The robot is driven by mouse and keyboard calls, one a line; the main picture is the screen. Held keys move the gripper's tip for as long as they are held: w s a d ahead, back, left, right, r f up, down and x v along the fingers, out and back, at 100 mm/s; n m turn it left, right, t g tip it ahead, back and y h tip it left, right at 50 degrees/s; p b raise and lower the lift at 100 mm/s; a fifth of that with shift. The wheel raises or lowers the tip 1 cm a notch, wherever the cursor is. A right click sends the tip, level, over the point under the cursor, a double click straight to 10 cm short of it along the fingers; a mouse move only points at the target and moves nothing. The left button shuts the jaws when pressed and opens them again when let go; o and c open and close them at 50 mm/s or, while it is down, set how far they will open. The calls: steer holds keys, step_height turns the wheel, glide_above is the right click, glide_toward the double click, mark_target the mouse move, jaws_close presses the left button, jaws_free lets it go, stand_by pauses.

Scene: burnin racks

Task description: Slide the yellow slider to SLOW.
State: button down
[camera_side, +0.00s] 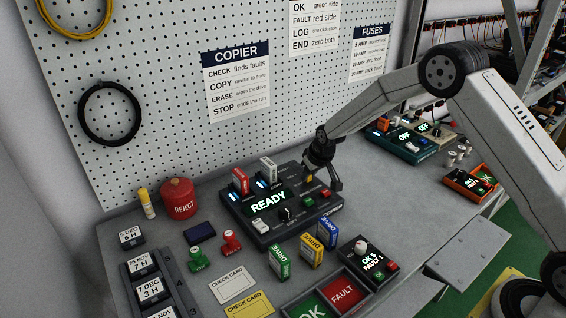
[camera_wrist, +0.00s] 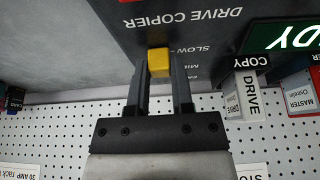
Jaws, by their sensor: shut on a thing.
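The drive copier (camera_side: 262,237) is a dark console on the bench with a lit READY display (camera_side: 268,202). My gripper (camera_side: 334,186) is over its right end in the side view. In the wrist view, which shows the panel upside down, my gripper (camera_wrist: 161,67) is shut on the yellow slider (camera_wrist: 158,60), a small yellow knob between the fingertips. The SLOW label (camera_wrist: 192,50) is just right of the knob, with a partly visible MID label (camera_wrist: 190,73) below it. The knob sits about between the two labels' heights.
White and red drives stand in the copier's back; the COPY drive (camera_wrist: 246,80) is right of my fingers in the wrist view. Blue, yellow and green drives (camera_side: 312,250) stand in front. A fault tester (camera_side: 366,258) and OK/FAULT trays (camera_side: 343,293) are nearby.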

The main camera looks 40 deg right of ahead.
mark_target(314, 187)
steer(key=shift+s, duration=0.15)
steer(key=shift+c, duration=2.4)
jaws_free()
steer(key=shift+v, duration=3.9)
